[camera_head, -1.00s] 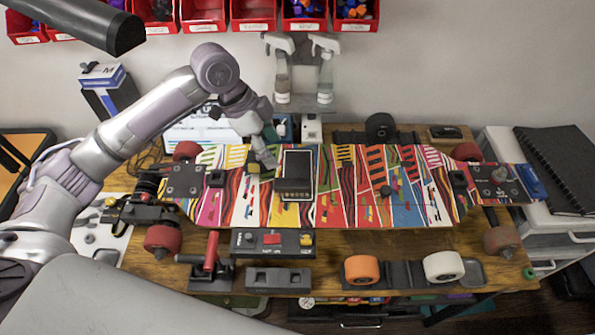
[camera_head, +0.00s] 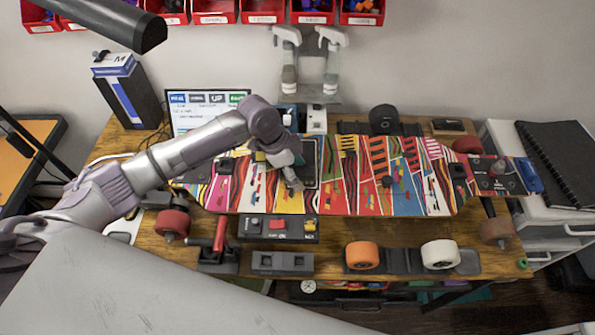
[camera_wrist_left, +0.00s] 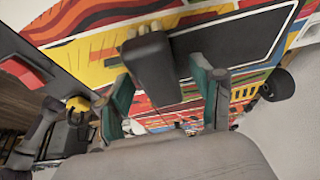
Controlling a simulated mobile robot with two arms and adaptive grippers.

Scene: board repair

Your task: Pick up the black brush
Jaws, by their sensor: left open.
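The black brush (camera_wrist_left: 152,66) shows in the left wrist view as a dark block with pale bristles at its top end. It lies between the green-tipped fingers of my left gripper (camera_wrist_left: 163,88), with gaps visible on both sides. In the head view my left gripper (camera_head: 290,172) is over the colourful skateboard deck (camera_head: 400,185), pointing down, and it hides the brush there. A flat dark panel (camera_head: 311,155) lies on the deck beside the gripper; it also shows in the wrist view (camera_wrist_left: 240,40). My left gripper is open. My right gripper does not show.
Red bins (camera_head: 265,12) line the wall, above two spray bottles (camera_head: 287,60). A screen (camera_head: 207,103) stands behind my left arm. An orange wheel (camera_head: 361,256) and a white wheel (camera_head: 440,254) sit in front of the deck. A button box (camera_head: 278,229) is near the gripper.

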